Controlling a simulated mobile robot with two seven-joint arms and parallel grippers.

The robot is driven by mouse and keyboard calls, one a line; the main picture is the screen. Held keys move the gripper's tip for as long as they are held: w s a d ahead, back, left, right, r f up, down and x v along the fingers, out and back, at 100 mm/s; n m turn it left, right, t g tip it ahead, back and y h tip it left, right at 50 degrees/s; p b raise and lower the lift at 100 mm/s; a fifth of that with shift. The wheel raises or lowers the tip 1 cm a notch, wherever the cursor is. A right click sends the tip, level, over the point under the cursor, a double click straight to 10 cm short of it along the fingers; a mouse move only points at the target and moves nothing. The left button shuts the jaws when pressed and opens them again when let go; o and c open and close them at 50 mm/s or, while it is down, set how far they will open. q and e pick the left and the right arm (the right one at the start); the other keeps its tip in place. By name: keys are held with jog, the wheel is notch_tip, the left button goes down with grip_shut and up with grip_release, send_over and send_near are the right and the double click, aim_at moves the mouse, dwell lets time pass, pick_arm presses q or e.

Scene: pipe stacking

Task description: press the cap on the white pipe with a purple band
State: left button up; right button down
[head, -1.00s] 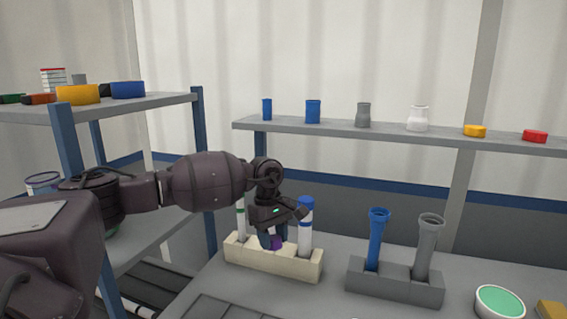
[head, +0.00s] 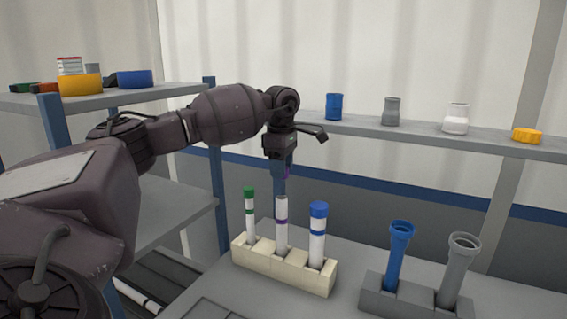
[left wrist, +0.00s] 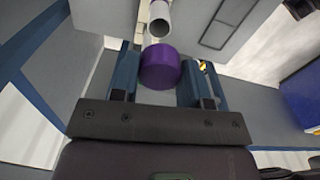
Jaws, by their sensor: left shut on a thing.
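The white pipe with a purple band (head: 282,224) stands upright in the middle slot of the cream rack (head: 284,268). Its open end also shows in the left wrist view (left wrist: 160,27). The purple cap (left wrist: 160,68) is between the fingers of my left gripper (left wrist: 160,82); only a sliver of purple shows in the head view. In the head view my left gripper (head: 281,180) is shut on the cap, fingers down, above the pipe's top. The exact gap between cap and pipe is hard to tell. My right gripper is not in view.
A green-capped pipe (head: 249,214) and a blue-capped pipe (head: 318,236) stand on either side in the same rack. A grey holder (head: 415,301) with blue and grey pipes is at the right. Behind is a shelf (head: 420,135) with fittings.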

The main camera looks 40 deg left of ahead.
aim_at(282, 197)
pick_arm(q)
notch_tip(282, 197, down, 2)
jog(key=shift+f+b, duration=0.25)
jog(key=shift+b, duration=0.05)
jog(key=shift+w+f, duration=0.1)
jog(key=shift+f, duration=1.25)
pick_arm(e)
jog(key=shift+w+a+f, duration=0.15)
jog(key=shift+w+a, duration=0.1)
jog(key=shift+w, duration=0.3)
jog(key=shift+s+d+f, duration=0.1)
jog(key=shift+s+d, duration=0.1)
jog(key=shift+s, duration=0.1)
pick_arm(q)
jog(key=shift+f, duration=0.25)
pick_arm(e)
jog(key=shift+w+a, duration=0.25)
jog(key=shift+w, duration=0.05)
pick_arm(q)
jog(key=shift+f, duration=0.2)
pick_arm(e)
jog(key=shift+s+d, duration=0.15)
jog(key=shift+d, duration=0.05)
pick_arm(q)
jog(key=shift+f+b, duration=0.3)
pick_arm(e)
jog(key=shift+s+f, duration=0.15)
